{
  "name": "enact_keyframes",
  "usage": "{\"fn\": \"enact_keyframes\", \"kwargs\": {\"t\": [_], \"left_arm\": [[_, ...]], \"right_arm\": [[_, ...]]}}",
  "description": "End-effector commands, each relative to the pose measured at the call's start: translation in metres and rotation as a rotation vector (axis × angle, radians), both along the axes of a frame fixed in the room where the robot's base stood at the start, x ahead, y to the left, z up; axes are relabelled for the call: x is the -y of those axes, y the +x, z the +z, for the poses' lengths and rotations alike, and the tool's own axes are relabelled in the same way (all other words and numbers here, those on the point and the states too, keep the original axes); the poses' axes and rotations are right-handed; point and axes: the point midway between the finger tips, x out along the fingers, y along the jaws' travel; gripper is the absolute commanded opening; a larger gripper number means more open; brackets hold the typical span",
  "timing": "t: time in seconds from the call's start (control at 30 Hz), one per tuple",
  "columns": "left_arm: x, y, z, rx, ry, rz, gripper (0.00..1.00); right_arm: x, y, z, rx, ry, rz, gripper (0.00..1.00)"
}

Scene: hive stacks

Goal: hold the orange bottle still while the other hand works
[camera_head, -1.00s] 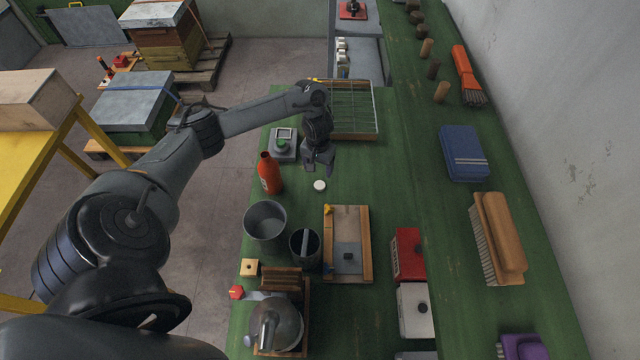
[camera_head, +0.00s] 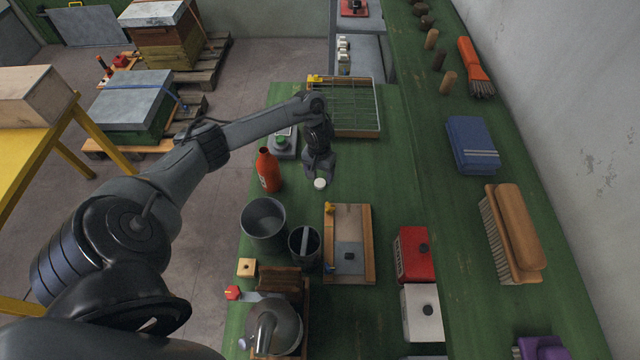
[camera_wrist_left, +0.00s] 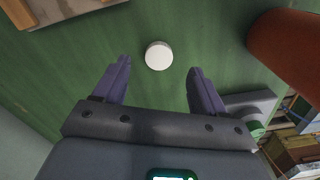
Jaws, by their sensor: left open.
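The orange bottle (camera_head: 268,171) stands upright on the green bench, near its left edge, with its neck open. It also shows in the left wrist view (camera_wrist_left: 287,45) at the top right. A small round white cap (camera_head: 320,184) lies on the bench to the right of the bottle. In the left wrist view the cap (camera_wrist_left: 159,55) lies ahead of and between the fingertips. My left gripper (camera_head: 318,180) is open and empty, right of the bottle and not touching it. My right gripper is not in view.
A metal bucket (camera_head: 264,222), a dark cup (camera_head: 304,245) and a wooden tray (camera_head: 368,245) stand nearer on the bench. A scale (camera_head: 283,148) stands behind the bottle. A wire-mesh frame (camera_head: 357,106) lies at the back. The bench right of the cap is clear.

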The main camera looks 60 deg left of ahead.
Motion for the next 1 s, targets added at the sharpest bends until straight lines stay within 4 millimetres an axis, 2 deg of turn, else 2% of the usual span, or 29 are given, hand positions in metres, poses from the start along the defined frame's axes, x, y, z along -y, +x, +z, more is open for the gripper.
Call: {"fn": "enact_keyframes", "kwargs": {"t": [0.17, 0.53, 0.93, 1.0], "left_arm": [[0.000, 0.001, -0.009, -0.001, -0.001, 0.001, 0.71], [-0.002, 0.002, -0.051, -0.001, -0.001, 0.001, 0.71], [-0.002, 0.003, -0.052, 0.000, 0.000, 0.000, 0.71], [-0.002, 0.003, -0.052, 0.000, 0.000, 0.000, 0.60]], "right_arm": [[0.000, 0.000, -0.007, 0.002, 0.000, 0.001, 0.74], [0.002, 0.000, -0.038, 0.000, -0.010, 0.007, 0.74], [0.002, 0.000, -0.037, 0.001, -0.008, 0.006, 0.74], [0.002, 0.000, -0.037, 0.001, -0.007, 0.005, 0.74]]}}
